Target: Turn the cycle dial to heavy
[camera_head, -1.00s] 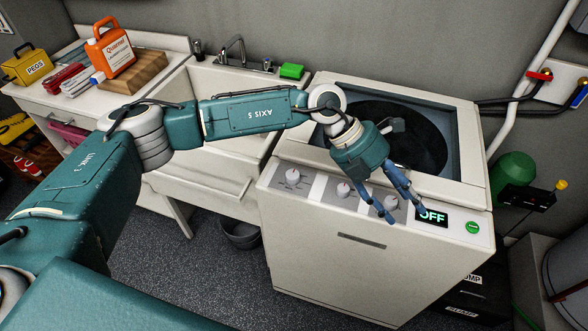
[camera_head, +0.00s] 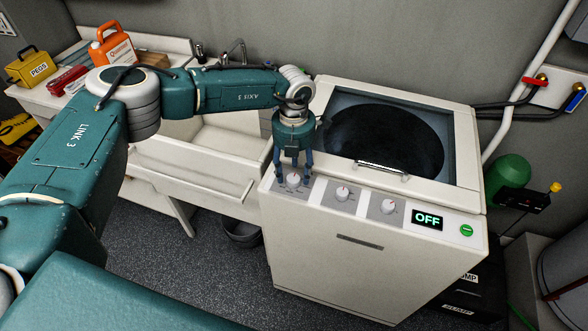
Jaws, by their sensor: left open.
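The white washing machine (camera_head: 360,262) has three white dials on grey plates along its front top panel: a left dial (camera_head: 294,179), a middle dial (camera_head: 342,193) and a right dial (camera_head: 388,206). Their labels are too small to read, so I cannot tell which is the cycle dial. My left gripper (camera_head: 292,182) points down at the left dial, open, with its fingers to either side of the knob. I cannot tell whether they touch it. The fingers partly hide the left plate. My right gripper is not in view.
A display (camera_head: 427,219) reads OFF beside a green button (camera_head: 466,230). The lid (camera_head: 384,140) with its dark window is closed behind the dials. A white sink (camera_head: 200,150) stands to the left. A bucket (camera_head: 243,233) stands on the floor.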

